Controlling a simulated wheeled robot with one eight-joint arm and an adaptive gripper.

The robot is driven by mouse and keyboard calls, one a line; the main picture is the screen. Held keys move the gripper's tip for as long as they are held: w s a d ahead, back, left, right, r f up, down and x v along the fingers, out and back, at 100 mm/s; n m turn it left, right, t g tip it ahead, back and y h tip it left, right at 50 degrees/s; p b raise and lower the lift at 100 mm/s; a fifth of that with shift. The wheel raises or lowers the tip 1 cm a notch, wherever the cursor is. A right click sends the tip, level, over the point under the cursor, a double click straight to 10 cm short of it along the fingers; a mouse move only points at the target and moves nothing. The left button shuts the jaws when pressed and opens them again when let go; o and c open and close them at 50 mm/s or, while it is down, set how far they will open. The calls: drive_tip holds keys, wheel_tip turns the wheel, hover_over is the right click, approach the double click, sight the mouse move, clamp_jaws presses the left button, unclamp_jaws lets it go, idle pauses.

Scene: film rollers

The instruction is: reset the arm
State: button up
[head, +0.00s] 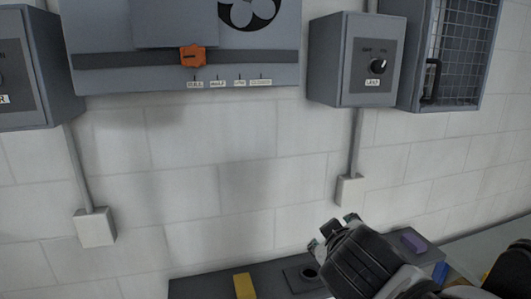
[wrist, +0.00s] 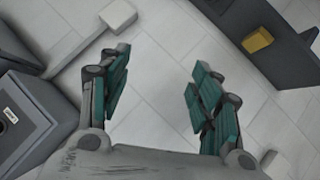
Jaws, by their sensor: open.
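My gripper (head: 334,231) is at the lower right in the head view, raised in front of the white block wall and above the dark bench. In the wrist view my gripper (wrist: 158,85) shows two teal-padded fingers spread wide apart. Nothing is between them. Only the wall shows behind the gap. The black wrist and part of my arm fill the lower right corner of the head view.
A dark bench (head: 213,287) holds a yellow block (head: 244,286), a purple block (head: 413,243) and a blue block (head: 440,272). A lamp switch box (head: 372,60), a panel with an orange slider (head: 193,56) and a mesh-front cabinet (head: 458,50) hang on the wall.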

drive_tip(key=s+d+f+m+g+b, duration=0.1)
drive_tip(key=s+d+f+m+b, duration=0.1)
drive_tip(key=f, duration=0.6)
drive_tip(key=s+d+f+m+g+y+b, duration=0.1)
drive_tip(key=s+d+f+m+g+b, duration=0.1)
drive_tip(key=s+f+b, duration=0.2)
drive_tip(key=s+d+f+m+g+y+b, duration=0.1)
drive_tip(key=f+b, duration=0.6)
drive_tip(key=f, duration=0.7)
drive_tip(key=s+d+m, duration=0.1)
drive_tip(key=s, duration=0.1)
drive_tip(key=shift+s+b, duration=0.3)
drive_tip(key=shift+s, duration=0.1)
